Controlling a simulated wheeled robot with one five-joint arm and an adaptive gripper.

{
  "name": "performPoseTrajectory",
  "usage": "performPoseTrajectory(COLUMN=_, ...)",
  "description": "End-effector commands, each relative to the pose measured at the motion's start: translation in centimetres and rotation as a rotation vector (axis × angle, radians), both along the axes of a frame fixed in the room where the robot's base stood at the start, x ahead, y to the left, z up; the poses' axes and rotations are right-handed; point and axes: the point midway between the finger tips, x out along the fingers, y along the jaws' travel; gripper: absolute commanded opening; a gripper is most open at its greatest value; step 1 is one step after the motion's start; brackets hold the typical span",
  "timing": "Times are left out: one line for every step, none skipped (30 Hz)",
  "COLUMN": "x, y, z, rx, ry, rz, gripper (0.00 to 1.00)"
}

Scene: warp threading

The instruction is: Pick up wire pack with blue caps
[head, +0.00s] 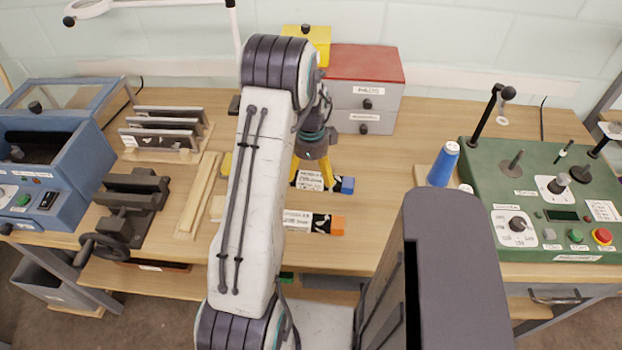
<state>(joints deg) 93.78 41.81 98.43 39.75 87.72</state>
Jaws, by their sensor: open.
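The wire pack with blue caps (347,185) lies on the wooden table near the middle. Its blue end shows at the right, and a black and white label shows on its body. My gripper (316,180) points down over this pack with its yellow fingers apart, one on either side of the label area. I cannot tell whether the fingers touch the pack. My arm hides the pack's left part.
A wire pack with orange caps (330,224) lies nearer the table's front edge. A drawer box (376,90) with a red top and a yellow box (313,40) stand behind. A blue thread cone (443,165) and green control panel (550,200) are at right, a vise (127,205) at left.

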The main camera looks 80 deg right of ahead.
Motion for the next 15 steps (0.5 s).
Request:
performPoseTrajectory(x=0.0, y=0.1, z=-0.5, rx=0.005, ry=0.000, rz=0.001, gripper=0.91)
performPoseTrajectory(x=0.1, y=0.1, z=-0.9, rx=0.006, ry=0.000, rz=0.001, gripper=0.91)
performPoseTrajectory(x=0.1, y=0.1, z=-1.4, rx=0.004, ry=0.000, rz=0.001, gripper=0.91)
performPoseTrajectory(x=0.1, y=0.1, z=-1.7, rx=0.005, ry=0.000, rz=0.001, gripper=0.91)
performPoseTrajectory(x=0.1, y=0.1, z=-2.2, rx=0.004, ry=0.000, rz=0.001, gripper=0.91)
performPoseTrajectory(x=0.1, y=0.1, z=-2.6, rx=0.003, ry=0.000, rz=0.001, gripper=0.91)
performPoseTrajectory(x=0.1, y=0.1, z=-2.9, rx=0.003, ry=0.000, rz=0.001, gripper=0.91)
performPoseTrajectory(x=0.1, y=0.1, z=-3.1, rx=0.003, ry=0.000, rz=0.001, gripper=0.91)
performPoseTrajectory(x=0.1, y=0.0, z=-3.4, rx=0.002, ry=0.000, rz=0.001, gripper=0.91)
performPoseTrajectory(x=0.1, y=0.0, z=-3.5, rx=0.001, ry=0.000, rz=0.001, gripper=0.91)
performPoseTrajectory(x=0.1, y=0.0, z=-3.6, rx=0.001, ry=0.000, rz=0.001, gripper=0.91)
performPoseTrajectory(x=0.1, y=0.0, z=-3.8, rx=0.001, ry=0.000, rz=0.001, gripper=0.91)
performPoseTrajectory(x=0.1, y=0.0, z=-3.8, rx=0.001, ry=0.000, rz=0.001, gripper=0.91)
performPoseTrajectory(x=0.1, y=0.0, z=-3.9, rx=0.000, ry=0.000, rz=0.001, gripper=0.91)
performPoseTrajectory(x=0.1, y=0.0, z=-3.9, rx=0.000, ry=0.000, rz=0.001, gripper=0.91)
